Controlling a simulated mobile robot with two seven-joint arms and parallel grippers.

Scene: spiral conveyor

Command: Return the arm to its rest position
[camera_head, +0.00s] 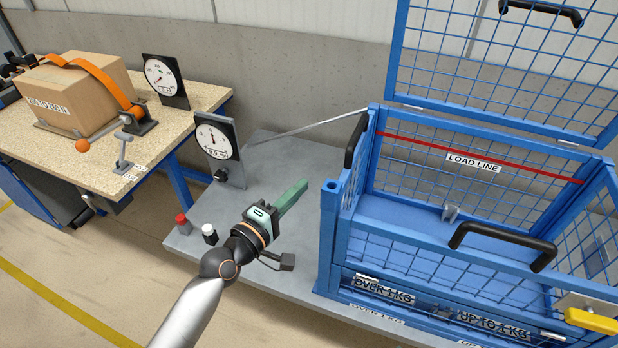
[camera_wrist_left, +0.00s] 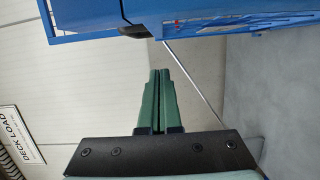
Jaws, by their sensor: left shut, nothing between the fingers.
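My left gripper (camera_head: 293,196) comes in from the lower left in the head view, above the grey deck (camera_head: 268,158) and left of the blue mesh cage (camera_head: 330,245). Its green fingers are shut together with nothing between them. In the left wrist view the two green fingers (camera_wrist_left: 160,100) lie side by side and point toward a grey rod and the wall. The fingers look apart from the cage. My right gripper is not in view.
A black handle (camera_head: 355,140) juts from the cage. A workbench (camera_head: 75,165) with a strapped carton (camera_head: 72,90) stands left.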

